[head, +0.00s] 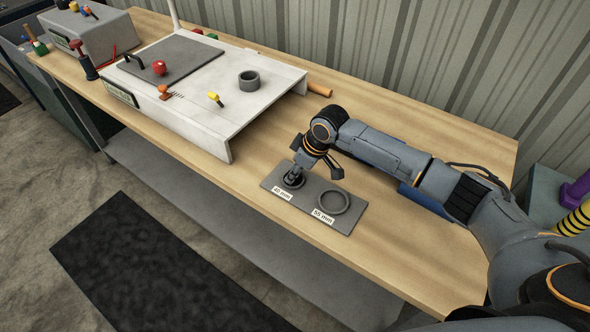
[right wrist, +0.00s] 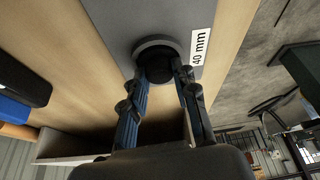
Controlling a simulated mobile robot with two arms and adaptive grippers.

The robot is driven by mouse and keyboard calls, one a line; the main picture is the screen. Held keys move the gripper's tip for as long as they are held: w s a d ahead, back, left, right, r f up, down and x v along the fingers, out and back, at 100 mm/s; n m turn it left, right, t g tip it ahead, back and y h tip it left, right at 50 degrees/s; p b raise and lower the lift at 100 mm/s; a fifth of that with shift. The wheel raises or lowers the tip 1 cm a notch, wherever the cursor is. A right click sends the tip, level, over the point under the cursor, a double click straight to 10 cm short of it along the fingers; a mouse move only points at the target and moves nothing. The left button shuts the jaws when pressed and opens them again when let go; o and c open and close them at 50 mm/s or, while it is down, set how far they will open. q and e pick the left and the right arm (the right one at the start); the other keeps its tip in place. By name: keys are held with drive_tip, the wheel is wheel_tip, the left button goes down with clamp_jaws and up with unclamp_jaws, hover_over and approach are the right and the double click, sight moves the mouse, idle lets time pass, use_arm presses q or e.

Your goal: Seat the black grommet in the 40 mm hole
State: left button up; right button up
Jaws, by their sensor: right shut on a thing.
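A flat grey plate (head: 312,193) lies on the bench with two ringed holes, labelled 40 mm (head: 282,194) and 55 mm (head: 323,216). My right gripper (head: 294,177) points down at the 40 mm hole. In the right wrist view the gripper (right wrist: 160,78) is shut on the black grommet (right wrist: 157,68), which is at the grey collar (right wrist: 152,45) of that hole. The fingers and the dark shade hide how deep the grommet sits. The 55 mm ring (head: 347,203) stands empty. My left gripper is not in view.
A white sloped panel (head: 215,120) with a dark lid, a red knob and a grey ring (head: 249,80) stands left of the plate. An orange-brown handle (head: 320,89) lies behind it. A corrugated wall (head: 420,60) closes the back. The bench (head: 400,262) is clear in front right.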

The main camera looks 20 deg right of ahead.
drive_tip(key=o, duration=1)
drive_tip(key=shift+r, duration=0.1)
drive_tip(key=v, duration=1.1)
drive_tip(key=shift+s+d+r, duration=0.1)
drive_tip(key=shift+s+r, duration=0.05)
drive_tip(key=shift+r, duration=0.2)
